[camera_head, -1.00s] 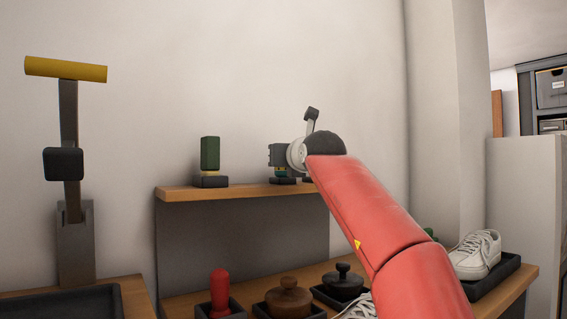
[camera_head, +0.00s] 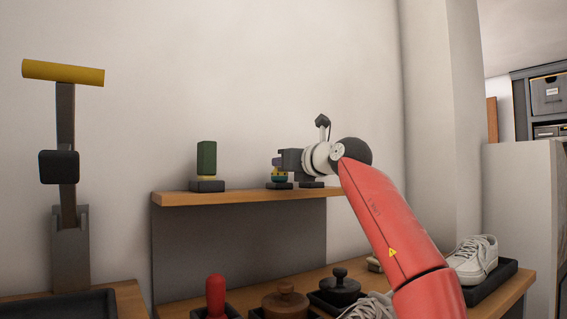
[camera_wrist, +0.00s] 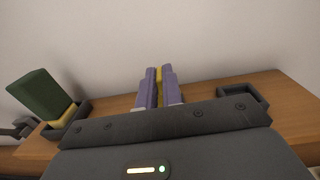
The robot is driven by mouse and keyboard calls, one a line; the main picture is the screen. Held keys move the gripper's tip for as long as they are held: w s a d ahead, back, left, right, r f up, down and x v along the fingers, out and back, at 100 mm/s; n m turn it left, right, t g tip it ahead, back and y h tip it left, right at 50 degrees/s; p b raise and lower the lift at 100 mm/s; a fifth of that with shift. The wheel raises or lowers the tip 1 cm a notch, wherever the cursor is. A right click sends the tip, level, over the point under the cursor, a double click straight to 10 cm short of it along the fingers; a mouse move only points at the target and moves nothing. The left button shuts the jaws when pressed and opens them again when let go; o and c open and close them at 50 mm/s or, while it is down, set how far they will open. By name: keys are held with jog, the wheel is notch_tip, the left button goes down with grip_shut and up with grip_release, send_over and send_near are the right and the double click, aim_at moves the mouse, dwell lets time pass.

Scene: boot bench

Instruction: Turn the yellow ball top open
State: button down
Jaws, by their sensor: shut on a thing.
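My gripper (camera_head: 278,161) reaches in from the right over the wooden shelf, its fingers low against a small item in a dark tray. In the wrist view its two purple fingers (camera_wrist: 158,88) are shut with a strip of yellow, the yellow ball top (camera_wrist: 159,74), between them.
A dark green block-topped item with a yellow collar (camera_head: 206,160) stands to the left on the shelf (camera_head: 235,196). An empty dark tray (camera_wrist: 243,97) lies to the right. A yellow-handled lever (camera_head: 65,130) stands far left. Lidded pots, a red peg and shoes sit below.

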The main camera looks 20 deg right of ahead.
jog(key=c, duration=1.5)
grip_release()
jog(key=shift+c, duration=0.2)
jog(key=b+v, duration=0.4)
jog(key=v, duration=0.3)
jog(key=shift+s, duration=0.35)
